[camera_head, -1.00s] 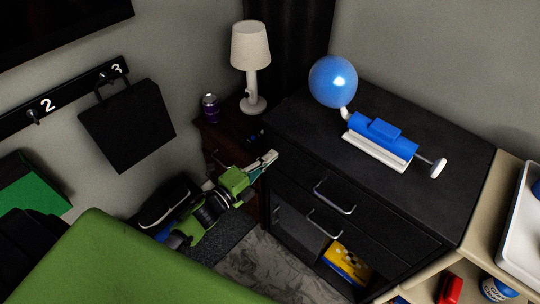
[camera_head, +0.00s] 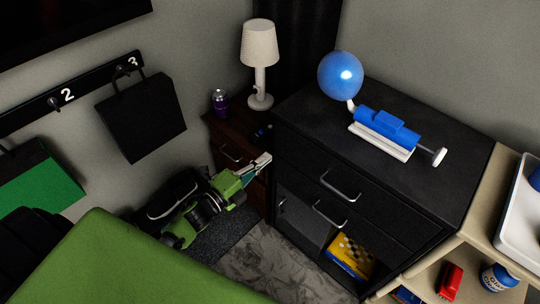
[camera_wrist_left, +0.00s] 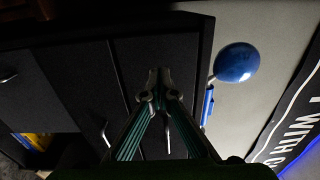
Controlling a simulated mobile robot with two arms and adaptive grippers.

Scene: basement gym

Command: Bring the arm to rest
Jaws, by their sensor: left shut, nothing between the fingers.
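My left gripper (camera_head: 262,163) is shut and empty in the head view. It is in front of the small dark wooden cabinet, just left of the black dresser (camera_head: 445,174). Its green arm reaches in from the lower left. In the left wrist view, the gripper (camera_wrist_left: 159,78) has its fingertips together with nothing between them, pointing along the dark dresser fronts. My right gripper does not show in either view.
A blue balloon (camera_head: 340,75) on a blue-and-white pump (camera_head: 385,134) sits on the dresser. A lamp (camera_head: 259,62) and purple can (camera_head: 220,102) stand on the small cabinet (camera_head: 229,143). A black bag (camera_head: 141,117) hangs on the wall. A shelf with several items is at right.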

